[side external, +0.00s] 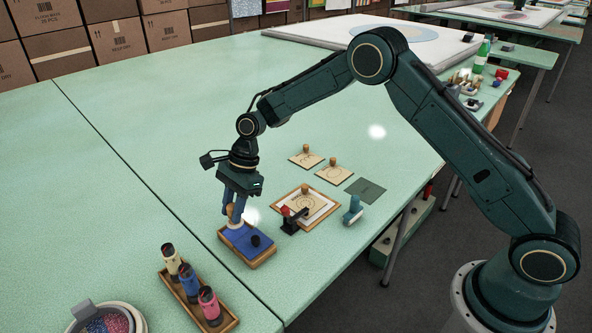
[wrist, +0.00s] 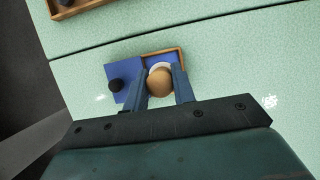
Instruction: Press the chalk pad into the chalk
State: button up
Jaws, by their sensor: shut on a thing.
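The chalk pad has a round wooden knob and a white disc below it. My gripper (side external: 232,203) is shut on the knob (wrist: 160,88), its fingers on either side. The white disc (side external: 236,225) is over the blue chalk in a shallow wooden tray (side external: 262,262); I cannot tell whether it touches. The blue chalk (wrist: 152,62) shows beside the pad in the wrist view. A blue lid or panel (wrist: 122,72) with a black knob (wrist: 115,85) lies at the tray's left there. My fingers and the pad hide part of the chalk.
A rack (side external: 221,317) with three bottles stands in front of the tray, by a bowl of beads (side external: 98,322). A framed pattern board (side external: 325,212), a black clamp with a red top (side external: 292,222) and a teal tool (side external: 353,212) sit to the right.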

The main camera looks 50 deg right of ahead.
jog(key=shift+r, duration=2.25)
